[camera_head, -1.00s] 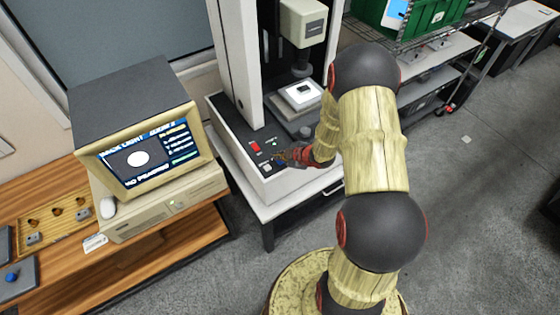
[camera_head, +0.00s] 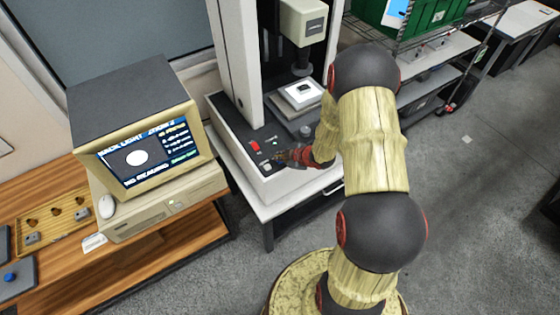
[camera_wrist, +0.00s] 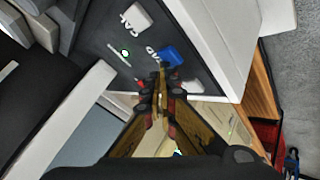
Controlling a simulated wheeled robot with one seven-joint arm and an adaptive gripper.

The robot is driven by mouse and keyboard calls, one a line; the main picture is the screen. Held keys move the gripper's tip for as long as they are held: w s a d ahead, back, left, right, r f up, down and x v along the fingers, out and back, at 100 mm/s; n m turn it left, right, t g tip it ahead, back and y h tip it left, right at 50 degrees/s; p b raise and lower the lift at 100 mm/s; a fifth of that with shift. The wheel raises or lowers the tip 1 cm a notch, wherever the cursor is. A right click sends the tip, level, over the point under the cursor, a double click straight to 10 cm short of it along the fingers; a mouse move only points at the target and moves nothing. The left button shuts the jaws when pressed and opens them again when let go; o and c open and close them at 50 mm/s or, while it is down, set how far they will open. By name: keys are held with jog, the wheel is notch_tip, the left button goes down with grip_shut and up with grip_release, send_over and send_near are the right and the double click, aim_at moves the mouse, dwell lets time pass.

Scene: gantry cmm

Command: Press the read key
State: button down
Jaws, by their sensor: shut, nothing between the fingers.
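The control panel (camera_wrist: 98,38) is a dark plate on the front of the measuring machine. In the wrist view it carries a blue key (camera_wrist: 170,56), a white key (camera_wrist: 134,18) and a lit green lamp (camera_wrist: 125,53). A white label beside the blue key is partly covered by the fingers and seems to end in "AD". My gripper (camera_wrist: 163,74) is shut and empty, its tips at the near edge of the blue key; I cannot tell whether they touch it. In the head view my gripper (camera_head: 282,158) is over the panel's front, hiding much of the key.
A red switch (camera_head: 255,146) sits on the panel. The machine's column (camera_head: 240,60) and stage (camera_head: 300,94) stand behind. A monitor (camera_head: 145,150) reading "NO READING" is on the wooden desk (camera_head: 150,242) at left. A shelf with a green crate (camera_head: 425,18) is at back right.

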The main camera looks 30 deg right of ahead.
aim_at(279, 162)
jog(key=shift+f+b, duration=0.3)
jog(key=shift+f, duration=0.05)
dwell(0.7)
jog(key=shift+r, duration=0.1)
jog(key=shift+r+p, duration=0.6)
jog(key=shift+r, duration=0.1)
notch_tip(279, 162, up, 5)
jog(key=p, duration=0.4)
jog(key=shift+r, duration=0.1)
dwell(0.3)
dwell(0.7)
